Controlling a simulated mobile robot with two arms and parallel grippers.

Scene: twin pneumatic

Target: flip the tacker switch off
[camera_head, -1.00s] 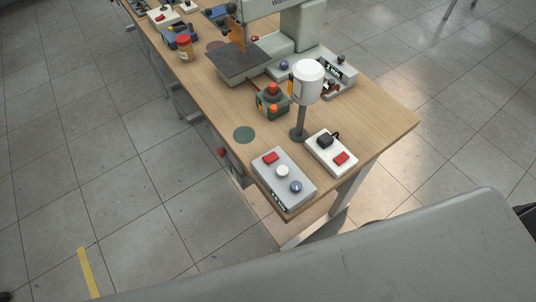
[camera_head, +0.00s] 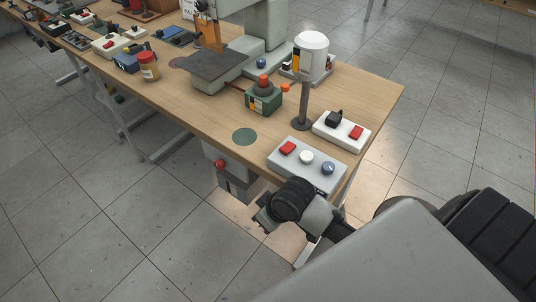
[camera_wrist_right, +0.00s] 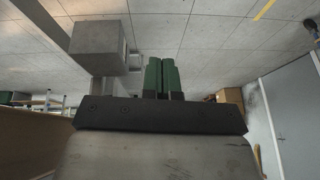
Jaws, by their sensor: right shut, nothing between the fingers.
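A grey control box (camera_head: 320,167) with a red rocker switch (camera_head: 288,147), a white knob and a blue knob sits at the table's near corner in the head view. Beside it is a white box (camera_head: 326,129) with a black part and a red switch (camera_head: 356,131). I cannot read which switch is the tacker's, nor tell on from off. My right arm's black wrist (camera_head: 291,199) is in front of the grey box's near edge, and its fingers are not clear there. In the right wrist view my right gripper (camera_wrist_right: 161,62) has its green fingers together, empty. My left gripper is not in view.
A white cylinder on a post (camera_head: 304,105) and a green box with a red button (camera_head: 263,99) stand behind the control boxes. A grey box with a red knob (camera_head: 220,164) is under the table edge. Open floor lies left of the table.

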